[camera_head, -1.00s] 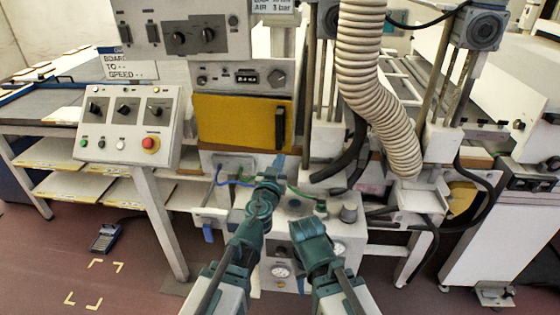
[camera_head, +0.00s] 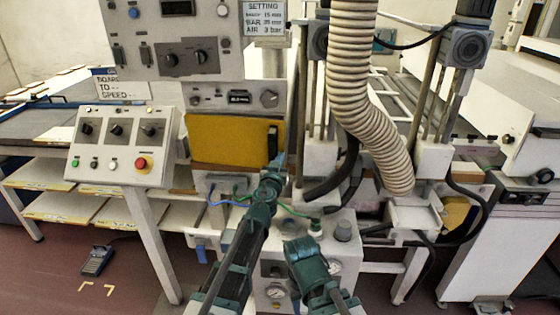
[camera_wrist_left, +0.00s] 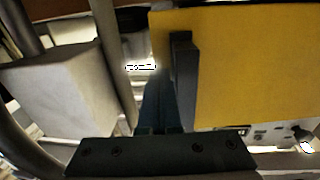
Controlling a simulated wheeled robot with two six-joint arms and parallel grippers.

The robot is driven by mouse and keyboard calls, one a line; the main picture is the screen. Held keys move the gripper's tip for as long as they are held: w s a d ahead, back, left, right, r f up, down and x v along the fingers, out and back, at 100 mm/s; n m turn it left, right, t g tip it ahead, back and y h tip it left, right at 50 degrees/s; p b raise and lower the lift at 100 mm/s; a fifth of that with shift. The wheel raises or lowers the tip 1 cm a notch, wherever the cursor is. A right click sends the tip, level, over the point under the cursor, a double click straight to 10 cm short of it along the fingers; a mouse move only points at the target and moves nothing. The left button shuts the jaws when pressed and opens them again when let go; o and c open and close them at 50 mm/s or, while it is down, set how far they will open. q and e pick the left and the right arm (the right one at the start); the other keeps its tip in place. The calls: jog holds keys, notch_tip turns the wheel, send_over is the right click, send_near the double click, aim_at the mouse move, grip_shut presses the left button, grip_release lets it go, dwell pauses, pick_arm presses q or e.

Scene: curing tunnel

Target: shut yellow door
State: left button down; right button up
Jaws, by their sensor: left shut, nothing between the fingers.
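The yellow door (camera_head: 228,138) is on the front of the machine in the middle of the head view. Its black upright handle (camera_head: 273,141) is at the right edge. In the left wrist view the yellow door (camera_wrist_left: 250,65) fills the upper right, with the handle (camera_wrist_left: 184,80) near its left edge. My left gripper (camera_head: 279,160) is shut and empty, its tips just below the handle. In the left wrist view its fingers (camera_wrist_left: 160,100) lie just left of the handle; contact is unclear. How far the door stands open is unclear. My right gripper (camera_head: 304,250) is lower right, its jaws unclear.
A control box with a red button (camera_head: 141,164) stands left of the door. A ribbed hose (camera_head: 360,95) hangs to the right. Blue and green cables (camera_head: 235,200) run below the door. A small device (camera_head: 96,260) lies on the floor.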

aim_at(284, 150)
pick_arm(q)
jog(key=w+y, duration=0.1)
jog(key=w, duration=0.1)
jog(key=w+d+n+y, duration=0.1)
jog(key=w, duration=0.1)
jog(key=shift+w+r+n+y, duration=0.1)
jog(key=shift+w+n+y, duration=0.15)
jog(key=shift+n+y, duration=0.05)
